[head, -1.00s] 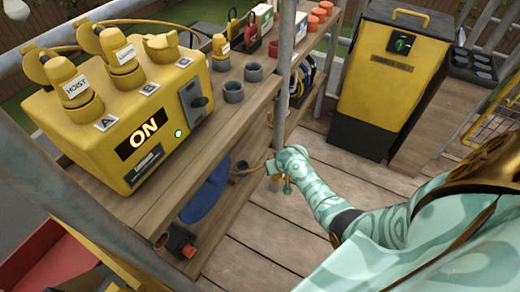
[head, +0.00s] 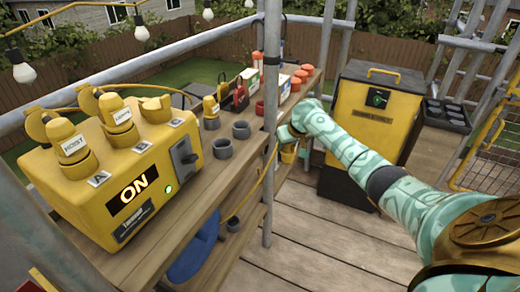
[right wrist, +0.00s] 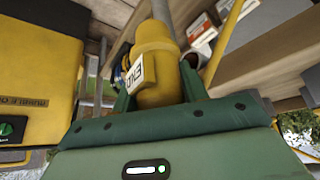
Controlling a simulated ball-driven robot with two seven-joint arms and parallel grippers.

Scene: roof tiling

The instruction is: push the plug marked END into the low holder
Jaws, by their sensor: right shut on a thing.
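My right gripper (head: 284,137) is beside the grey pole, at the shelf's right side. In the right wrist view it is shut on a yellow plug (right wrist: 155,62) with a white label, seen tilted, that reads END. In the head view a bit of yellow (head: 289,154) shows below the gripper. A yellow cable (head: 262,178) hangs from there towards the lower shelf. A small grey cup (head: 233,224) on the lower shelf may be the low holder; I cannot be sure. The plug is apart from it. My left gripper is not in view.
A yellow power box (head: 115,185) reading ON, with several plugs, stands on the upper shelf (head: 185,208). Grey cups (head: 241,130) stand beside it. The grey pole (head: 271,70) is close to my gripper. A yellow-black bin (head: 375,130) stands behind. The floor (head: 310,240) is clear.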

